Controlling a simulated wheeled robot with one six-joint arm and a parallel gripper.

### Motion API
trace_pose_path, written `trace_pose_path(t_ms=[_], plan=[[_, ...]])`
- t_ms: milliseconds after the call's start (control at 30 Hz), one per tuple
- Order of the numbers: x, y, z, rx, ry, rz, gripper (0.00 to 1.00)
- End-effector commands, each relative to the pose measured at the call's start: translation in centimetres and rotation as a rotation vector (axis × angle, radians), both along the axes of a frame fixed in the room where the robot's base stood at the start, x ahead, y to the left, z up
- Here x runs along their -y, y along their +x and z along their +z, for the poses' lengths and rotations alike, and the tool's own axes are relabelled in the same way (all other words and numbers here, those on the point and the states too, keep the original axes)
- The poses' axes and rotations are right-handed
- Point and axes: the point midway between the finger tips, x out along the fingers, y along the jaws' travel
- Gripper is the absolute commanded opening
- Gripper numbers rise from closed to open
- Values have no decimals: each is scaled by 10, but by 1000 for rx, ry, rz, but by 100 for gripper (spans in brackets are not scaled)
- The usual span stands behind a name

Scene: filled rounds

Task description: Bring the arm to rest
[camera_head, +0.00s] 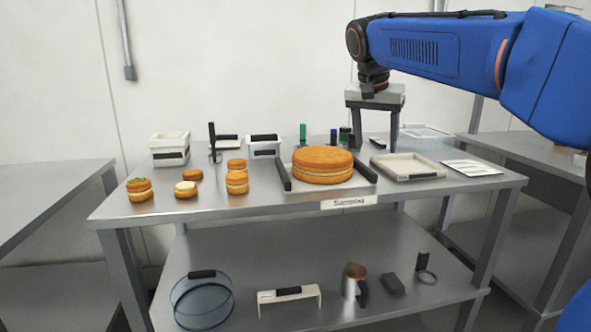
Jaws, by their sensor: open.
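My arm (440,50) reaches in from the right, blue with a dark wrist. My gripper (377,143) points down over the back right of the table. Its two grey fingers are wide apart, and I see nothing held between them. A small dark item (377,142) shows in the gap between the fingers; I cannot tell its depth from this view. The steel table (260,208) stands below, with a label on its front edge.
A large round cake (322,158) sits on a tray (292,202) at the middle. Several filled rounds (187,189) stand at the left. An empty shallow tray (440,172) lies right of the cake. A wire basket (203,322) and a jug (353,287) stand on the lower shelf.

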Motion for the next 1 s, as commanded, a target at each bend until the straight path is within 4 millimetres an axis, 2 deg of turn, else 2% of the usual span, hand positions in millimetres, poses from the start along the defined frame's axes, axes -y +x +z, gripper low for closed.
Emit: trace_pose_path(t_ms=[267, 467, 767, 1000], plan=[[17, -34, -15, -9, 3, 61, 61], [35, -77, -37, -15, 7, 132, 61], [64, -169, -101, -18, 11, 282, 61], [78, -242, -165, -7, 11, 392, 61]])
